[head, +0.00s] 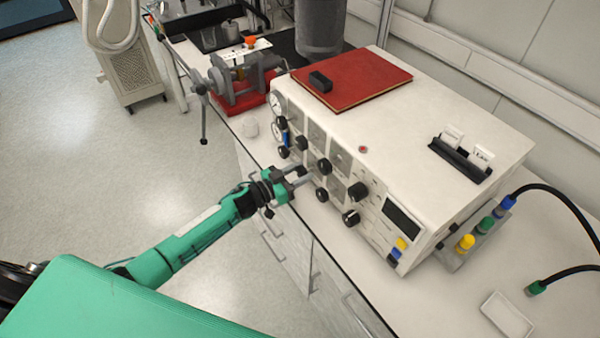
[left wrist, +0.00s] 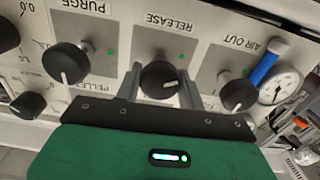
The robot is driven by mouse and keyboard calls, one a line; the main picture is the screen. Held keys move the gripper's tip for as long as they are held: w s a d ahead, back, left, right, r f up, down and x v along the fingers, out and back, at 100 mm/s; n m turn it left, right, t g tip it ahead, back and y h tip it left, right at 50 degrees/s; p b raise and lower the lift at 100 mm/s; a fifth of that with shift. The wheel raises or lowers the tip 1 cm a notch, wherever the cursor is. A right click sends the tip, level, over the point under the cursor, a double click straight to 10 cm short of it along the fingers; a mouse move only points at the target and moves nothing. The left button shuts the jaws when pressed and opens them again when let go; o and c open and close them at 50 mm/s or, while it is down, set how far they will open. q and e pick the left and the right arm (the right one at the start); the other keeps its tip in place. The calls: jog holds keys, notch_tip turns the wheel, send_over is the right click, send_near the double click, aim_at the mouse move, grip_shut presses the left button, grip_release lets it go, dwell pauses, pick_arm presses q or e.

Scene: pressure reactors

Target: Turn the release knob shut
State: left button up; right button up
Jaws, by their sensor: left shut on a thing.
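The release knob (left wrist: 160,78) is black and round with a white pointer line, under the label RELEASE on the reactor panel. The wrist view shows the panel upside down, and the pointer aims to the right there. My left gripper (left wrist: 160,84) has one finger on each side of this knob and is shut on it. In the head view my left gripper (head: 300,176) is at the lower row of knobs on the white control box (head: 440,120), and its fingers mostly hide the release knob. My right gripper is not in view.
The purge knob (left wrist: 66,63) and the air out knob (left wrist: 238,93) flank the release knob closely. A blue handle (left wrist: 264,68) and a gauge (left wrist: 280,86) are beside the air out knob. A red book (head: 370,75) lies on the box.

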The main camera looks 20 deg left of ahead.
pick_arm(q)
jog(key=m+b, duration=0.2)
jog(key=m, duration=0.3)
jog(key=shift+f+m, duration=0.1)
jog(key=shift+m, duration=0.2)
jog(key=m+b, duration=0.2)
jog(key=m, duration=0.1)
jog(key=shift+m, duration=0.3)
jog(key=m+b, duration=0.1)
jog(key=m, duration=0.1)
jog(key=shift+m, duration=0.4)
jog(key=m+b, duration=0.1)
jog(key=m, duration=0.1)
jog(key=shift+m+b, duration=0.3)
jog(key=shift+b, duration=0.05)
jog(key=m+b, duration=0.2)
jog(key=m, duration=0.1)
jog(key=shift+f+m, duration=0.1)
jog(key=shift+m, duration=0.2)
jog(key=m+b, duration=0.1)
jog(key=m, duration=0.1)
jog(key=shift+m, duration=0.3)
jog(key=shift+m+b, duration=0.65)
jog(key=shift+m, duration=0.75)
